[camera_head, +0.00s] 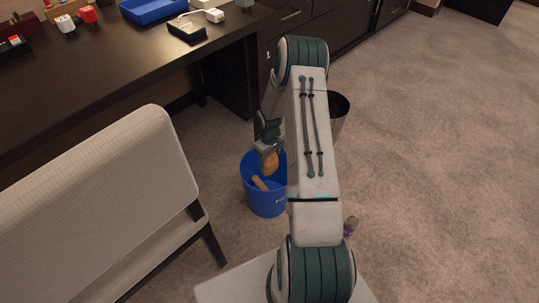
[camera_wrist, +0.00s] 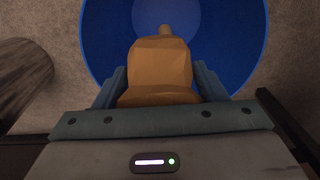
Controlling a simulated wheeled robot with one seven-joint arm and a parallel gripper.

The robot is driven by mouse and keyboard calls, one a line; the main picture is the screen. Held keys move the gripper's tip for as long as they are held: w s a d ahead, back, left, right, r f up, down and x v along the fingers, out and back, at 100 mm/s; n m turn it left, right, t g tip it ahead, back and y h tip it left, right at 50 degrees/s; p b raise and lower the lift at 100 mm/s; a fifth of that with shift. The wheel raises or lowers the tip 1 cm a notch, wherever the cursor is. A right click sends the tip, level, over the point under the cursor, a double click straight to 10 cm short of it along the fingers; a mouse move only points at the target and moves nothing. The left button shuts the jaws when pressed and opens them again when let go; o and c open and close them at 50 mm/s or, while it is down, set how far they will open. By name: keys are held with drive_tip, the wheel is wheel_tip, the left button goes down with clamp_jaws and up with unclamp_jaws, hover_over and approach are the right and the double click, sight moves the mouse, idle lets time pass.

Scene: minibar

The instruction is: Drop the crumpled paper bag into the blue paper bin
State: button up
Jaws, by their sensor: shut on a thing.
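The crumpled paper bag (camera_wrist: 160,66) is orange-brown and sits between the two fingers of my gripper (camera_wrist: 160,88) in the wrist view. My gripper is shut on it. In the head view the bag (camera_head: 270,161) hangs at the mouth of the blue paper bin (camera_head: 267,201), with my gripper (camera_head: 269,150) just above it. In the wrist view the bin's blue inside (camera_wrist: 232,45) lies behind and below the bag. A tan item (camera_head: 260,183) shows inside the bin. My arm hides the bin's right side.
A dark bin (camera_head: 338,105) stands behind my arm. A pale chair (camera_head: 95,205) is at the left. A dark desk (camera_head: 110,70) bears a blue tray (camera_head: 152,10) and small items. A small purple-and-tan object (camera_head: 350,226) is on the carpet. Open carpet lies to the right.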

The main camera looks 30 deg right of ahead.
drive_tip(key=o, duration=1)
wheel_tip(320, 180, up, 14)
drive_tip(key=p, duration=0.4)
